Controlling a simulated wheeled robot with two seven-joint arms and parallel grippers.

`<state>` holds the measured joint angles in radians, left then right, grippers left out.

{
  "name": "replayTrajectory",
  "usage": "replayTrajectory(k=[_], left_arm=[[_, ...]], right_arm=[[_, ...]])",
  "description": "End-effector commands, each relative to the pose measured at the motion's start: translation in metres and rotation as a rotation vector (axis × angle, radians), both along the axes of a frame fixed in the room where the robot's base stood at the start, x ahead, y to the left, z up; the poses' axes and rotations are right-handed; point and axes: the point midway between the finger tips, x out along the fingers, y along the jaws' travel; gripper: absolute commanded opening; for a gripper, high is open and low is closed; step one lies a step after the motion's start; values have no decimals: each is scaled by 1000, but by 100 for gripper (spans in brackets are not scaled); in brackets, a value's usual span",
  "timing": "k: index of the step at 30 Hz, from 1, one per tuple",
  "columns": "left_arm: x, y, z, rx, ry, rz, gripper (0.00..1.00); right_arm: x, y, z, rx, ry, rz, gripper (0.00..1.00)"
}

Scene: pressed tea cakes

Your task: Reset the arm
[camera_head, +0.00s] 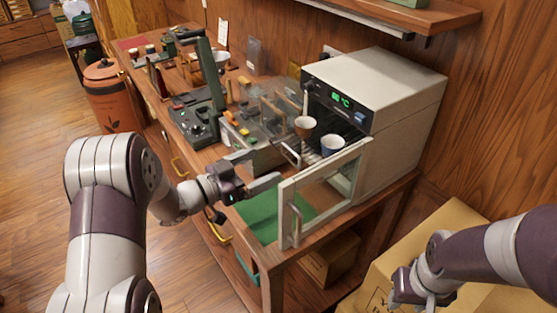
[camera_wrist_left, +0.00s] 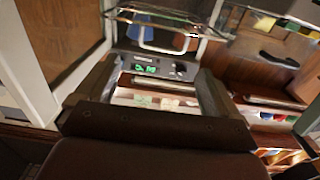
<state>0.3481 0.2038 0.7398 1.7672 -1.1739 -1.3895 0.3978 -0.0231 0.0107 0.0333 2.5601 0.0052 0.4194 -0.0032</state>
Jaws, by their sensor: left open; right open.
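My left gripper (camera_head: 264,168) is open and empty. It hangs over the counter's front edge, beside the open glass door (camera_head: 325,190) of the white oven. In the left wrist view its two fingers (camera_wrist_left: 152,88) stand apart with nothing between them. My right gripper (camera_head: 410,292) is open, low at the right, above a cardboard box; its fingertips show poorly. My right arm enters from the right edge.
Devices crowd the counter. A cardboard box (camera_head: 385,262) stands at lower right.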

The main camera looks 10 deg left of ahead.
Motion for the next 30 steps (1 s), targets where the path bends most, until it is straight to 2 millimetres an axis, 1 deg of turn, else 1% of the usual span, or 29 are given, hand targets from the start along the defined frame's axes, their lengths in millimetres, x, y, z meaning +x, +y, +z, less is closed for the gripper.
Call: replayTrajectory(k=[1, 4, 17, 19, 20, 21, 23, 24, 25, 26, 27, 28, 29, 30], left_arm=[[-4, 4, -1, 1, 1, 2, 95], [-8, 7, -1, 0, 1, 0, 95], [-8, 8, -1, 8, -2, 1, 95], [-3, 13, -13, 66, 23, 37, 95], [1, 20, -23, 104, 54, 80, 95], [6, 34, -43, 167, 120, 160, 95], [7, 66, -73, 284, 264, 325, 95], [-1, 87, -90, 367, 386, 439, 95], [-13, 101, -102, 425, 489, 515, 95], [-29, 111, -111, 476, 601, 579, 95], [-56, 118, -120, 531, 755, 648, 95], [-79, 119, -123, 561, 871, 684, 95], [-104, 116, -125, 584, 985, 706, 95], [-137, 106, -123, 599, 1127, 719, 95]], right_arm=[[0, 0, -1, 0, 0, 0, 43], [0, 0, -2, 0, 0, 0, 43], [0, 0, -1, 0, 0, 0, 43], [0, 0, -1, 0, 0, 0, 43], [0, 0, -1, 0, 0, 0, 43], [0, 0, -1, 0, 0, 0, 43], [0, 0, -1, 0, 0, 0, 43], [0, 0, 0, 0, 0, 0, 43], [0, 0, 0, 0, 0, 0, 43], [0, 0, 1, 0, 0, 0, 43], [0, 0, 1, 0, 0, 0, 43], [0, 0, 2, 0, 0, 0, 43], [0, 0, 3, 0, 0, 0, 43], [0, 0, 3, 0, 0, 0, 43]])
